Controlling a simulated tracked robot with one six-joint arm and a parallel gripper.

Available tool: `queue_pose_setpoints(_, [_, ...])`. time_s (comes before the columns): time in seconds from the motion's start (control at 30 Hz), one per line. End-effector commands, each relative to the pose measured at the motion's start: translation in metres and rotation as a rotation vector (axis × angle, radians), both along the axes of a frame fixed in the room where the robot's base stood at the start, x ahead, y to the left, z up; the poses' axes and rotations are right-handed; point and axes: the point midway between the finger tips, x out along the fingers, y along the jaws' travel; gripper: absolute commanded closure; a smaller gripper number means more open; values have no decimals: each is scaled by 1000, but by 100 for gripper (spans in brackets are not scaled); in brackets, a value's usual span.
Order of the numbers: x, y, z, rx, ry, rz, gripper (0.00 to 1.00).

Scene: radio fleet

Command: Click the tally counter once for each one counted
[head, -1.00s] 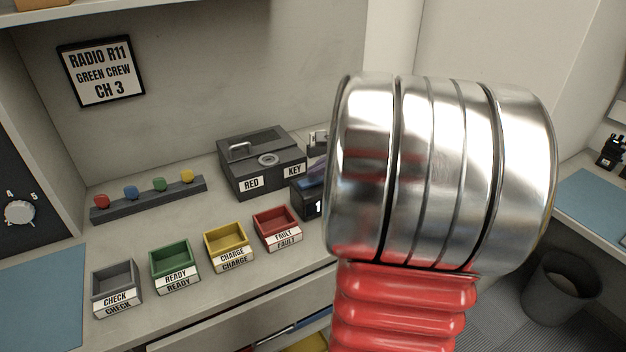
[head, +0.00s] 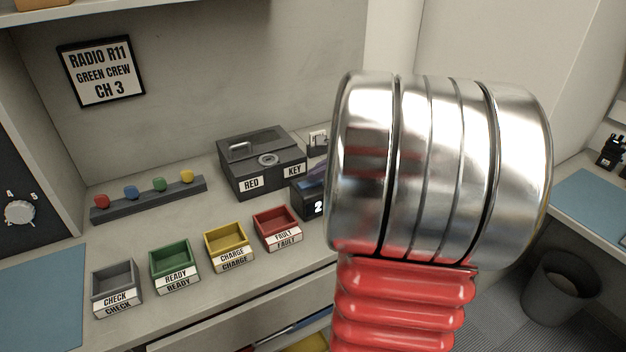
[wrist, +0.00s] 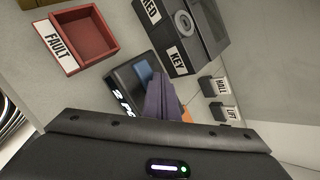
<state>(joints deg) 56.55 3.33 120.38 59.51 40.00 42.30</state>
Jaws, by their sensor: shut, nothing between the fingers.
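The tally counter is a small dark box with a lit white digit. In the head view the counter (head: 306,204) shows a 2 and is partly hidden by my arm. In the wrist view the counter (wrist: 122,82) shows a 2 followed by letters cut off from sight, and a blue patch on its top. My gripper (wrist: 154,82) is shut and empty, its dark purple fingers over the counter beside the blue patch. I cannot tell whether the fingertips touch it. In the head view my arm hides most of the gripper.
A black box marked RED KEY (head: 262,163) stands behind the counter. Left of it are the red FAULT tray (head: 277,240), yellow CHARGE tray (head: 230,259), green READY tray (head: 175,277) and grey CHECK tray (head: 117,301). A rack of coloured knobs (head: 150,201) lies behind them.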

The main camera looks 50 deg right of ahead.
Motion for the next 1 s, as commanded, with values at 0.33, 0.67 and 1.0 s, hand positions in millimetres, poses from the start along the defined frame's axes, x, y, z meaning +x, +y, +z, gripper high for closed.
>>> queue_pose_setpoints(0.33, [0, 0, 0, 1, 1, 1, 100])
queue_pose_setpoints(0.67, [0, 0, 13, -1, -1, 0, 100])
queue_pose_setpoints(1.0, [0, 0, 18, 0, 0, 0, 100])
